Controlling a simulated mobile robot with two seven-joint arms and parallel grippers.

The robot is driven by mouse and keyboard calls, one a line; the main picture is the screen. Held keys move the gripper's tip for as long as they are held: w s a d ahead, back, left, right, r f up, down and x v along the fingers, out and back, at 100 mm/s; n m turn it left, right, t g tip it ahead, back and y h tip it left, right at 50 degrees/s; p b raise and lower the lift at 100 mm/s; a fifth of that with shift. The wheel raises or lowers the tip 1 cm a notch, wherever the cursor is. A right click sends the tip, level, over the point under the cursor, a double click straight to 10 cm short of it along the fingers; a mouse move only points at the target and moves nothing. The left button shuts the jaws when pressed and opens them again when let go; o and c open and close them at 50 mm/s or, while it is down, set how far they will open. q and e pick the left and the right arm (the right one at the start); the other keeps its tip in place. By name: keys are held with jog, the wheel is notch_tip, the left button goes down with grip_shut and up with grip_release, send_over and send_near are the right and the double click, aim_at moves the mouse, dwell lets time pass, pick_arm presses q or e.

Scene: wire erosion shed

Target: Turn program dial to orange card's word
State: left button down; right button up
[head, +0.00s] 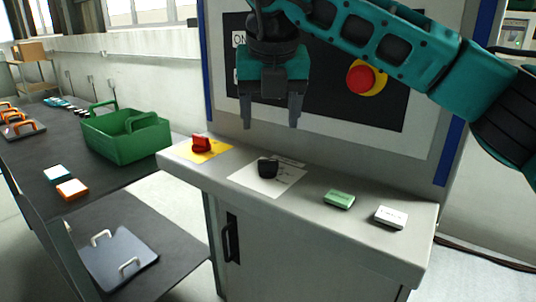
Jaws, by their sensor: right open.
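The program dial looks to be the black knob (268,168) on a white plate (287,181) on the ledge of the grey machine cabinet. Printing on the plate is too small to read. An orange card or block with a whitish top (72,190) lies on the dark bench at left; I cannot read any word on it. My right gripper (270,121) is open and empty, fingers pointing down, above and apart from the black knob. My left gripper is not in view.
A red switch (201,144) on a yellow plate sits left of the knob. A green block (339,199) and a white block (391,217) lie to its right. A red button (361,79) is on the panel behind. A green basket (124,136) stands on the bench.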

aim_at(268, 160)
jog(key=x, duration=0.9)
jog(key=shift+f, duration=0.35)
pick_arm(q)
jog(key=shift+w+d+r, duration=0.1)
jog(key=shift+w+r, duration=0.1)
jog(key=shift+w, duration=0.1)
pick_arm(e)
jog(key=shift+w+f, duration=0.25)
jog(key=shift+f, duration=0.2)
jog(key=c, duration=1.1)
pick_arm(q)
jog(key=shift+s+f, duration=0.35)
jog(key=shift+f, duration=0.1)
pick_arm(e)
jog(key=shift+o, duration=0.2)
